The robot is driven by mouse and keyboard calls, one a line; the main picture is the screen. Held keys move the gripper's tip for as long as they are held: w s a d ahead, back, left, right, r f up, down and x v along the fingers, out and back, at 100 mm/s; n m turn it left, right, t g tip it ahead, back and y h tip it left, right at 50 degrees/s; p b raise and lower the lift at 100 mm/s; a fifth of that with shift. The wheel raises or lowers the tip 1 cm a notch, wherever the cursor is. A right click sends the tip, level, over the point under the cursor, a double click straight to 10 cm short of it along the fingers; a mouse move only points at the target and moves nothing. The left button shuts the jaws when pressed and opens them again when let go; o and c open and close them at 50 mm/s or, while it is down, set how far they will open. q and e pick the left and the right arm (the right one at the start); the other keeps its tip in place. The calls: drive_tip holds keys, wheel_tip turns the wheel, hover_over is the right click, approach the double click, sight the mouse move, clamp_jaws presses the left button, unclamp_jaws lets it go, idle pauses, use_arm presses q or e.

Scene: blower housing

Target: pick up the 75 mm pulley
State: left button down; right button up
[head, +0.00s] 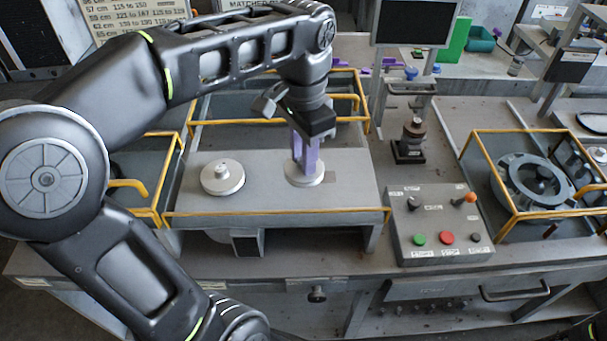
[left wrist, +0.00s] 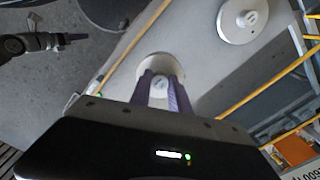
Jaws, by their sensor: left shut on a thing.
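Two pale grey round pulleys stand on the grey raised plate (head: 270,200). The left pulley (head: 222,178) lies flat with its hub up and nothing touching it; it also shows in the left wrist view (left wrist: 242,20). My left gripper (head: 306,165) points straight down over the right pulley (head: 304,181). Its purple fingers are shut on this pulley's hub, which shows between them in the left wrist view (left wrist: 159,68). The pulley appears to rest on the plate. I cannot read which size either pulley is. A dark arm part (left wrist: 35,43), perhaps my right one, shows small.
Yellow rails (head: 280,212) edge the plate. To the right are a control box (head: 440,225) with coloured buttons, a dark stand (head: 411,142) and a yellow-framed bay (head: 535,215) with a round housing. A black screen (head: 415,22) stands behind.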

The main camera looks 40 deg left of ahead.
sight(304, 180)
use_arm(q)
drive_tip(key=shift+s+d+r, duration=0.2)
drive_tip(key=shift+s+d, duration=0.3)
drive_tip(key=shift+s, duration=0.15)
drive_tip(key=shift+s+d+r, duration=0.15)
drive_tip(key=shift+s+d, duration=0.3)
drive_tip(key=shift+s, duration=0.2)
